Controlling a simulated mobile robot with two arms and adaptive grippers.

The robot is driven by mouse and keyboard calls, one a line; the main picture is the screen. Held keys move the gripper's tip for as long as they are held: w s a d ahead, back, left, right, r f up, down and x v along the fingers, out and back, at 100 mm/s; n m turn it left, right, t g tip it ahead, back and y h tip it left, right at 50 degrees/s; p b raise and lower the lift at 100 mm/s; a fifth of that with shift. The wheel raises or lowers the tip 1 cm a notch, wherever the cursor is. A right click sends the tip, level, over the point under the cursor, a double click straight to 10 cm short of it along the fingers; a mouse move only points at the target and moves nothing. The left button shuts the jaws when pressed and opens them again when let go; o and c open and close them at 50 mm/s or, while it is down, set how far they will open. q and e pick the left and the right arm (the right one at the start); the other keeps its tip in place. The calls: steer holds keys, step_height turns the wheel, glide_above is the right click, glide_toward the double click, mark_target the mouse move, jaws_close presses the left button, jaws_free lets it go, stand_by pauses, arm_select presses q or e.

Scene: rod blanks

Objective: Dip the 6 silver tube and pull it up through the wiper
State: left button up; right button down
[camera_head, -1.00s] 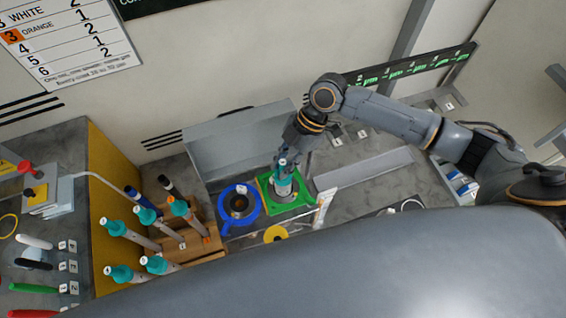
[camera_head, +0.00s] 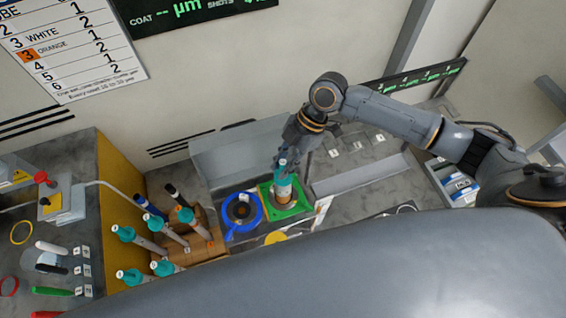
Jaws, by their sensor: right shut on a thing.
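My right gripper (camera_head: 287,158) is shut on a tube with a teal top (camera_head: 282,168). It holds the tube roughly upright over the round opening of the green square station (camera_head: 297,210). The tube's lower end meets or enters that opening; how deep it sits cannot be told. Several other grey-silver tubes with teal tops (camera_head: 150,245) stand tilted in a wooden rack (camera_head: 205,247) to the left. My left gripper is not in view.
A blue ring station (camera_head: 259,214) with a dark opening stands just left of the green one. A yellow disc (camera_head: 275,237) is in front, partly hidden by my grey body. Coloured-handled tools (camera_head: 50,291) lie at far left. A wall chart (camera_head: 75,55) hangs behind.

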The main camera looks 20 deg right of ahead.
steer(key=shift+r, duration=0.5)
steer(key=shift+p, duration=0.3)
steer(key=shift+r+p, duration=3.75)
steer(key=shift+r, duration=0.45)
step_height(320, 180, up, 2)
steer(key=shift+r+p, duration=0.25)
steer(key=shift+p, duration=0.1)
step_height(320, 180, up, 10)
steer(key=shift+r, duration=0.15)
